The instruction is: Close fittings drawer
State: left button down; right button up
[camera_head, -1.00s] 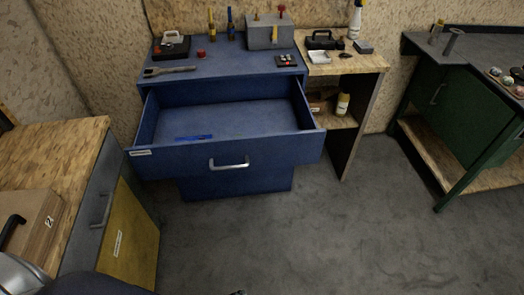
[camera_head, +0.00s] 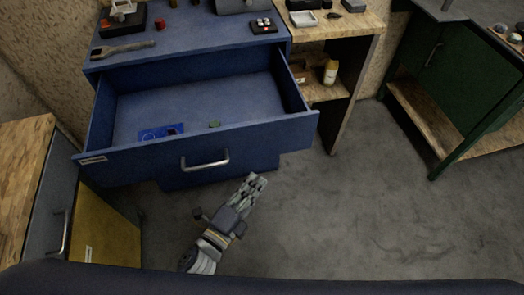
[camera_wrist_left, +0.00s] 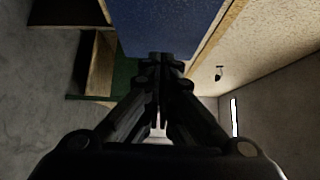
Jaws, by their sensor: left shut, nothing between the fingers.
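The blue fittings drawer (camera_head: 150,160) is pulled far out of the blue cabinet (camera_head: 190,50). Its front carries a metal bar handle (camera_head: 205,160) and a white label at the left. My right gripper does not show.
A wooden-topped unit with a yellow door (camera_head: 110,228) stands at the left. A wooden shelf bench (camera_head: 345,25) adjoins the cabinet at the right, and a green workbench (camera_head: 440,75) stands farther right. The grey floor (camera_head: 350,220) between is clear.

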pick_arm(q)
jog(key=p, duration=0.1)
send_near(273, 141)
jog(key=d, duration=0.3)
jog(key=w, duration=0.3)
jog(key=shift+w+a+r+p, duration=0.15)
jog(key=shift+w+a+p, duration=0.15)
jog(key=shift+w+a, duration=0.1)
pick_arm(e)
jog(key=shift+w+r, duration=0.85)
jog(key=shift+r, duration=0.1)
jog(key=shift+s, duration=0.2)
pick_arm(q)
jog(key=shift+w, duration=0.1)
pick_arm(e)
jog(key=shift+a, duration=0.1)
